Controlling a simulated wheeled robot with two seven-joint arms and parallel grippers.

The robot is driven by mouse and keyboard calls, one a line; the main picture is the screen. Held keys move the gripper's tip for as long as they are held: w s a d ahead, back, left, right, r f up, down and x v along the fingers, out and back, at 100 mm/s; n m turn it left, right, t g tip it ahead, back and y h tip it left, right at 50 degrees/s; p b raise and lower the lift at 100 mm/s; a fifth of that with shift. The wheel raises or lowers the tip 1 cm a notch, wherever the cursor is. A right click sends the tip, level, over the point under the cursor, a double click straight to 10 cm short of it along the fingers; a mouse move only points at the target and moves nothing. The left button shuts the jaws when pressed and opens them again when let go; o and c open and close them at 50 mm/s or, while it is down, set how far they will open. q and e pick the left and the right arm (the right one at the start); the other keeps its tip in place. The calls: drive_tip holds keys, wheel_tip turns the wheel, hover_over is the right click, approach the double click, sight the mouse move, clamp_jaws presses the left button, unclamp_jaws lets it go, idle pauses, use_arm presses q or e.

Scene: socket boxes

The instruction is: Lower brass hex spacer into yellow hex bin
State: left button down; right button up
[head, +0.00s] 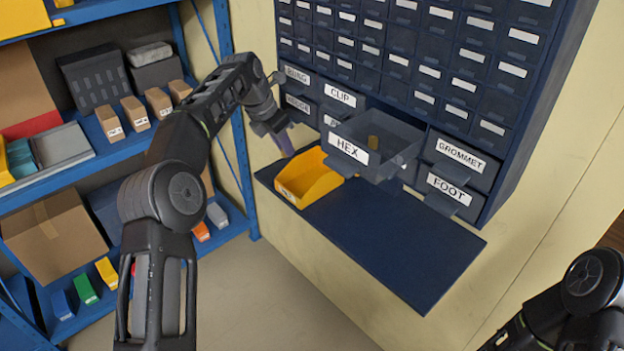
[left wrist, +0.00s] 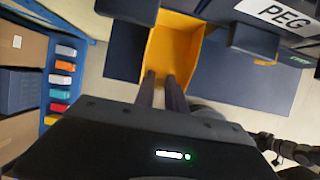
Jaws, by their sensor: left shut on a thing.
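The yellow hex bin (head: 291,194) stands on the dark blue shelf at its back left, its open top facing up. My left gripper (head: 287,151) is just above the bin's back left side, pointing down. In the left wrist view its two fingers (left wrist: 163,90) are close together and reach over the near edge of the yellow bin (left wrist: 160,58). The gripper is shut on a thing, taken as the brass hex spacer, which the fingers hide. Another brass-coloured piece (head: 373,142) lies in the pulled-out HEX drawer. My right arm shows at lower right; its gripper is not clear.
The HEX drawer (head: 350,151) sticks out of the cabinet right of the bin, above the dark blue shelf (head: 400,255). The FOOT (head: 449,190) and GROMMET (head: 460,158) drawers are at right. The shelf's front right is clear. A blue rack (head: 130,155) with boxes stands at left.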

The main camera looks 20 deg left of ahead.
use_arm(q)
drive_tip(key=shift+w+a+f, duration=0.15)
drive_tip(key=shift+w+f, duration=0.2)
drive_tip(key=shift+f, duration=0.05)
drive_tip(key=shift+w+d, duration=0.25)
drive_tip(key=shift+w, duration=0.05)
drive_tip(key=shift+f, duration=0.15)
idle(0.7)
drive_tip(key=b, duration=0.4)
hover_over(293, 187)
drive_tip(key=s, duration=0.1)
drive_tip(key=shift+s+a+f, duration=0.1)
drive_tip(key=shift+a+f, duration=0.15)
drive_tip(key=shift+f, duration=1.4)
drive_tip(key=shift+a+f, duration=0.2)
drive_tip(key=shift+f, duration=1.4)
drive_tip(key=shift+f+b, duration=1.55)
drive_tip(key=shift+f, duration=0.95)
drive_tip(key=c, duration=1.3)
unclamp_jaws()
